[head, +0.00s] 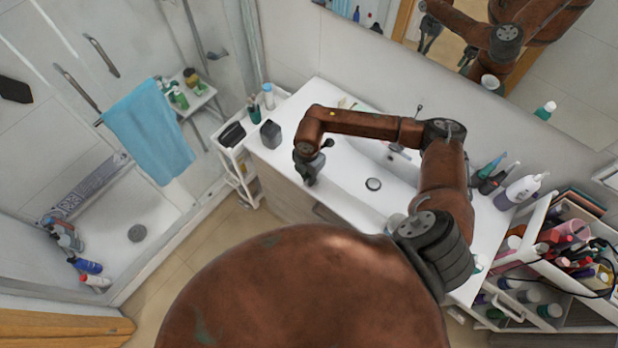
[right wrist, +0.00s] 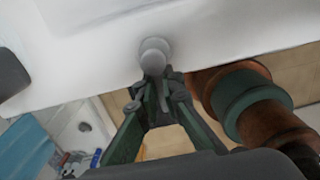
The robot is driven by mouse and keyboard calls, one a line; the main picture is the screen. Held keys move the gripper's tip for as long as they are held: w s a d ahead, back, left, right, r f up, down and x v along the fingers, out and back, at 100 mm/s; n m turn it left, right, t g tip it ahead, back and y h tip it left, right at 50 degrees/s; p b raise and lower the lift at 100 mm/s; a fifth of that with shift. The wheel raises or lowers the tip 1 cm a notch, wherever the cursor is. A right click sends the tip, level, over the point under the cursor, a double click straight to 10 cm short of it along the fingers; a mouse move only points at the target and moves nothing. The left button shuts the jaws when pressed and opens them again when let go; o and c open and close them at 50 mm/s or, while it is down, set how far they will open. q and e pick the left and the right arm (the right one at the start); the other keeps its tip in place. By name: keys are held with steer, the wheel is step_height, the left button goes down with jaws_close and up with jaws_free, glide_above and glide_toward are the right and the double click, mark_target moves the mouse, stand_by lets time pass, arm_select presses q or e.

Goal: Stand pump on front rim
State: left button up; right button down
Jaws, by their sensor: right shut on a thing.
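The pump shows in the right wrist view as a small rounded pale-grey piece (right wrist: 153,52) at the fingertips. Its lower part is hidden by the fingers. My right gripper (right wrist: 157,86) is shut on it. In the head view the right gripper (head: 311,174) points down over the front rim of the white washbasin top (head: 345,205), left of the basin drain. The pump is hard to make out there. In the wrist view it overlaps the white top just inside the rim; I cannot tell whether it touches. My left gripper is not in view.
A dark grey cup (head: 271,134) stands on the counter's left end. A white pump bottle (head: 524,188) and tubes stand at its right end. A loaded cart (head: 560,235) is at the right. The rim beside the gripper is clear.

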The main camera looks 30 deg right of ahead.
steer(key=shift+f, duration=0.15)
steer(key=c, duration=2.1)
jaws_free()
steer(key=shift+r, duration=0.25)
step_height(320, 180, up, 12)
steer(key=b, duration=0.2)
